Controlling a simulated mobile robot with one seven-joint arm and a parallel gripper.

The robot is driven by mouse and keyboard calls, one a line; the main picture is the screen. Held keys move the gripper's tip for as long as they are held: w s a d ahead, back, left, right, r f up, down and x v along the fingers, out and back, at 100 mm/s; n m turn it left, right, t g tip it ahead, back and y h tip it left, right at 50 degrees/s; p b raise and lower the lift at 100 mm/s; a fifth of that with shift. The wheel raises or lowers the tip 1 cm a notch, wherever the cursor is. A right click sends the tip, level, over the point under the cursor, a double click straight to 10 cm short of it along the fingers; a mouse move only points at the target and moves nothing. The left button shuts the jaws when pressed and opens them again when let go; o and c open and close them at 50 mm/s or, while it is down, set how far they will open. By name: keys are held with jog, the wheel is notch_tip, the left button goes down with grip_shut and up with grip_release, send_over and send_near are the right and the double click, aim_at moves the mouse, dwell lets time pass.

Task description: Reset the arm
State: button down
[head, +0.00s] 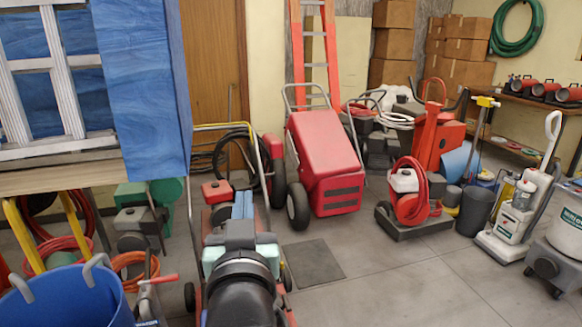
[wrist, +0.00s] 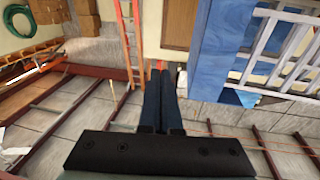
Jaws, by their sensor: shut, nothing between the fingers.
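My gripper (wrist: 160,73) shows in the wrist view at the centre. Its two long dark fingers lie side by side and point away from the camera, toward the wall and floor beyond. The fingers are shut with nothing between them, and they appear to touch nothing.
A blue panel with a white frame (head: 150,90) stands close at the upper left. A blue bin (head: 70,300) is at the lower left. A red wheeled machine (head: 325,160) and an orange ladder (head: 315,50) stand at the back. Floor at the lower right (head: 420,285) is clear.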

jog(key=s+d+r+t, duration=0.2)
jog(key=s+r, duration=0.3)
jog(key=r, duration=0.4)
jog(key=s+d+r+t+h+p, duration=0.1)
jog(key=s+r+t, duration=0.3)
jog(key=r, duration=0.5)
jog(key=s+d+r+m+t+h, duration=0.1)
jog(key=s+d+r+t, duration=0.2)
jog(key=s+r, duration=0.5)
jog(key=shift+d+r+p, duration=0.35)
jog(key=shift+r+p, duration=0.05)
jog(key=shift+r, duration=0.55)
